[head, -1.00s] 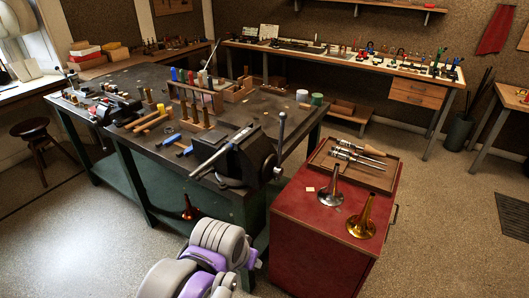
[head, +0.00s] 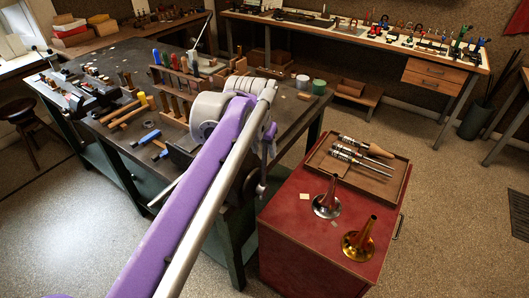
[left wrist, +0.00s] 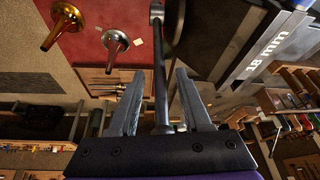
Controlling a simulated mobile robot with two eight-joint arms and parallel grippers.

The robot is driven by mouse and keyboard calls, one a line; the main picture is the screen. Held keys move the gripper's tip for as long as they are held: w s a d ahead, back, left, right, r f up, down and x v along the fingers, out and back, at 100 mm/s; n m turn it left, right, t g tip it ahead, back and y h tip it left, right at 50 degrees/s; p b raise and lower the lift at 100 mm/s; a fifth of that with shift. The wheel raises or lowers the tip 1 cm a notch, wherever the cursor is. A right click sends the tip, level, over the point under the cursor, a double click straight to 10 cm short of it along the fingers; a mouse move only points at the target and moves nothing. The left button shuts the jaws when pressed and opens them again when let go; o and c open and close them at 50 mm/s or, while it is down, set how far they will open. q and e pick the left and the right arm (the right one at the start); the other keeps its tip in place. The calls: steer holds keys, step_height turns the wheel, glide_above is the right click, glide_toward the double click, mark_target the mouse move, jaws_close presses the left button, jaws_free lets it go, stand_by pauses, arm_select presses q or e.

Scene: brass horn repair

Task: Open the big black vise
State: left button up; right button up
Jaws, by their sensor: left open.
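The big black vise (head: 181,154) stands on the near right corner of the dark workbench, and my left arm hides most of it in the head view. Its dark body also shows at the upper right of the left wrist view (left wrist: 215,38). My left gripper (head: 269,131) is at the vise's handle (head: 263,168), on the right side of the vise. In the left wrist view my left gripper (left wrist: 160,74) is open, and the steel handle bar (left wrist: 161,60) runs between its two fingers, apart from both. My right gripper is not in view.
A red cabinet (head: 288,235) stands close to the vise's right, bearing a silver bell (head: 327,203), a brass bell (head: 359,243) and a wooden tray (head: 390,184) of tools. A bar marked 18 mm (left wrist: 268,48) lies by the vise. Racks and tools crowd the bench behind.

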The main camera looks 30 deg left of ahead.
arm_select(q)
steer(key=shift+x, duration=1.1)
steer(key=shift+r, duration=0.1)
steer(key=shift+w, duration=0.1)
jaws_close()
stand_by(0.5)
